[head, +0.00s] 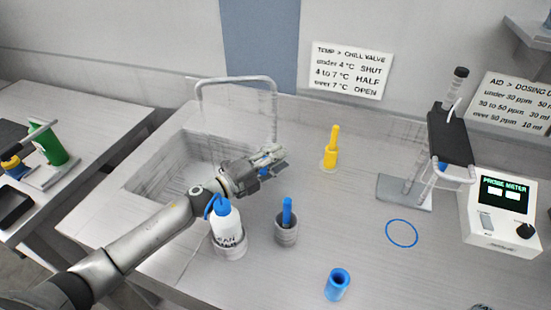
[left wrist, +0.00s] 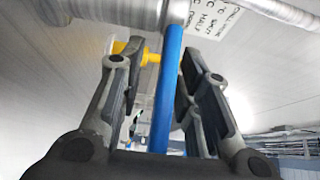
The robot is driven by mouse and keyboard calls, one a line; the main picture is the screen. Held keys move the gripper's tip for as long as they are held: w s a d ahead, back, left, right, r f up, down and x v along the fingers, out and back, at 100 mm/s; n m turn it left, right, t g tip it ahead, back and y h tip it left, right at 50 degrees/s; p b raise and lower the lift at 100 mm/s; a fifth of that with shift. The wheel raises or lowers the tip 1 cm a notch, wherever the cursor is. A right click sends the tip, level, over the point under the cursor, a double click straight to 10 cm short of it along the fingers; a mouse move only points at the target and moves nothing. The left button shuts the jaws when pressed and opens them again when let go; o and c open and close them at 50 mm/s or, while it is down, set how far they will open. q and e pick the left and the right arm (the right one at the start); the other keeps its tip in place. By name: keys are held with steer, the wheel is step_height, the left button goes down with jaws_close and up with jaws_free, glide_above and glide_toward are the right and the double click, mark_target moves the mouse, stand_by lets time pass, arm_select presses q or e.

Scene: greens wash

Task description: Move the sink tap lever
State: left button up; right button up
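The sink tap is a tall grey pipe arch (head: 235,80) at the back of the sink in the head view. Its lever appears to be the blue rod (left wrist: 165,90) in the left wrist view, running up to a grey pipe (left wrist: 130,10). In the head view only a little blue shows at the gripper; the rest of the lever is hidden. My left gripper (head: 276,160) is at the tap's right foot. In the left wrist view its fingers (left wrist: 160,95) stand apart on both sides of the rod, with a clear gap on the left. My right gripper is not in view.
The sink basin (head: 170,165) lies left of the gripper. A white bottle with a blue top (head: 227,228) and a grey cup holding a blue-handled item (head: 287,228) stand in front. A yellow valve handle (head: 331,145) stands to the right. Counter around the blue ring (head: 402,233) is clear.

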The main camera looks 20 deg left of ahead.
arm_select(q)
steer(key=shift+v, duration=6.05)
